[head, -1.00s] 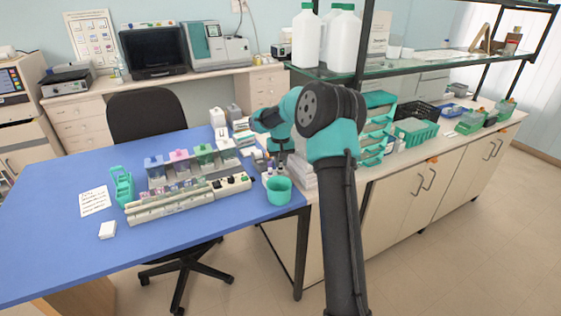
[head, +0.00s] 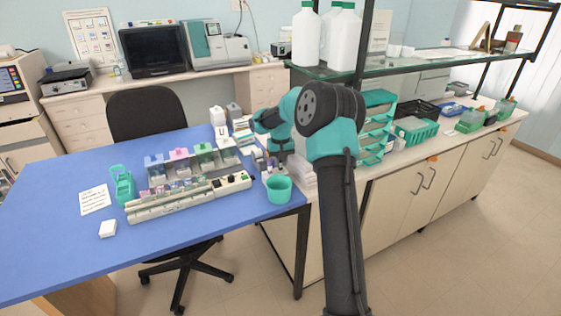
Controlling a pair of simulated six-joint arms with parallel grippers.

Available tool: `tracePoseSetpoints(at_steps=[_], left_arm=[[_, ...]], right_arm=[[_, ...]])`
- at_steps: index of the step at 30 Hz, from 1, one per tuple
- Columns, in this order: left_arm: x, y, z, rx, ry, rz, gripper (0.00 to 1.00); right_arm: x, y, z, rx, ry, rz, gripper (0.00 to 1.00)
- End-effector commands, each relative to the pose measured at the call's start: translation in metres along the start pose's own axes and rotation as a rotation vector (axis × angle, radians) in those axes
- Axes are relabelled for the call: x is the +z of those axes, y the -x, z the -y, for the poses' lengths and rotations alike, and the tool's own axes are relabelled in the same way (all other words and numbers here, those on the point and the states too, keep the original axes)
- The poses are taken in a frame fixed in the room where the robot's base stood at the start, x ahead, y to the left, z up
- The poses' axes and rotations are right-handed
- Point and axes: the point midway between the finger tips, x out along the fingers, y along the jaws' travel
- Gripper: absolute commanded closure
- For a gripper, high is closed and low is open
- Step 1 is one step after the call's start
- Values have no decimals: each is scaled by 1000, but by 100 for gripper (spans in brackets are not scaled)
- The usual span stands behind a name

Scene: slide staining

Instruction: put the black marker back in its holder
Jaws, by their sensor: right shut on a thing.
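My right gripper (head: 272,166) points down at the right end of the blue table, just behind a teal cup (head: 279,190), which looks like the marker holder. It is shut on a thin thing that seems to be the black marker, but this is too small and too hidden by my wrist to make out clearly. The teal cup stands upright near the table's right edge. I cannot tell whether the held thing touches it. My left gripper is not in view.
A long staining rack (head: 190,198) with coloured jars stands left of the cup. White bottles and boxes (head: 222,132) stand behind. A teal rack (head: 122,185), paper (head: 95,200) and white block (head: 107,229) are at left. The blue table's front is clear.

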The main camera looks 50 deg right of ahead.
Motion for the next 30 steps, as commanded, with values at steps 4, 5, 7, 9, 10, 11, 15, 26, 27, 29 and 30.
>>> tracePoseSetpoints(at_steps=[4, 5, 7, 9, 10, 11, 15, 26, 27, 29, 30], left_arm=[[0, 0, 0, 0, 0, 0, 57], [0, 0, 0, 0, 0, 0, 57], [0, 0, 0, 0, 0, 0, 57], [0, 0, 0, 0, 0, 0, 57], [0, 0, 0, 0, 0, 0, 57], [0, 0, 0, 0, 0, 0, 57], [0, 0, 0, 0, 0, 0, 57], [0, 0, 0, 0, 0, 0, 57], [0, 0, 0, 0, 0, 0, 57], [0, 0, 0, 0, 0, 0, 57], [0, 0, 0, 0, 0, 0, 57]], right_arm=[[0, 0, 0, 0, 0, 0, 100], [0, 0, 0, 0, 0, 0, 100], [0, 0, 0, 0, 0, 0, 77], [0, 0, 0, 0, 0, 0, 71], [0, 0, 0, 0, 0, 0, 68], [0, 0, 0, 0, 0, 0, 65], [0, 0, 0, 0, 0, 0, 52], [0, 5, 0, 0, 0, 0, 52], [0, 8, 0, 0, 0, -1, 52], [-1, 14, 0, 0, 0, -2, 52], [-1, 20, 0, -1, 0, -3, 52]])
